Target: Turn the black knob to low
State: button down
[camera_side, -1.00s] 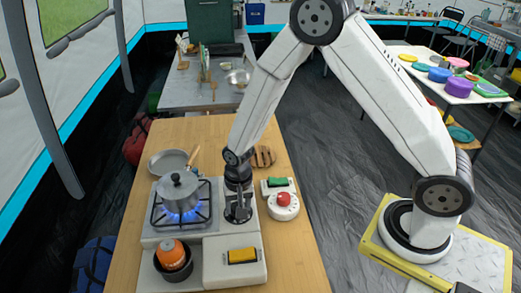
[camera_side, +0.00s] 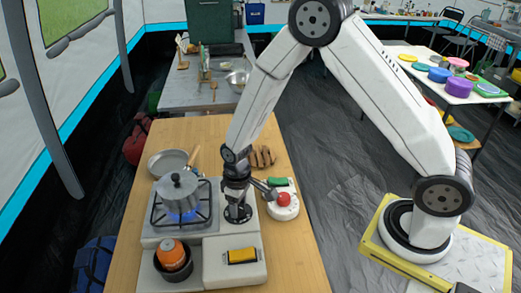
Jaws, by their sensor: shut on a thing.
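The black knob (camera_side: 239,214) sits on the right part of the white stove top, beside the burner. My gripper (camera_side: 238,203) points down onto it and is shut on it. The jaws hide much of the knob, and I cannot read its setting marks. A lidded grey pot (camera_side: 178,187) stands on the burner grate (camera_side: 157,215), with a blue flame (camera_side: 181,216) under it.
A red button on a white base (camera_side: 284,208) and a green-topped block (camera_side: 278,183) stand close right of my gripper. A yellow-and-black switch (camera_side: 242,256) is in front. An orange canister in a dark pot (camera_side: 172,259) stands front left. A pan (camera_side: 168,163) lies behind.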

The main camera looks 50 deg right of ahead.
jog(key=shift+w+n, duration=0.15)
jog(key=shift+n, duration=0.95)
jog(key=shift+r, duration=0.1)
jog(key=shift+c, duration=0.4)
grip_release()
jog(key=shift+d+r, duration=0.15)
jog(key=shift+r, duration=3.7)
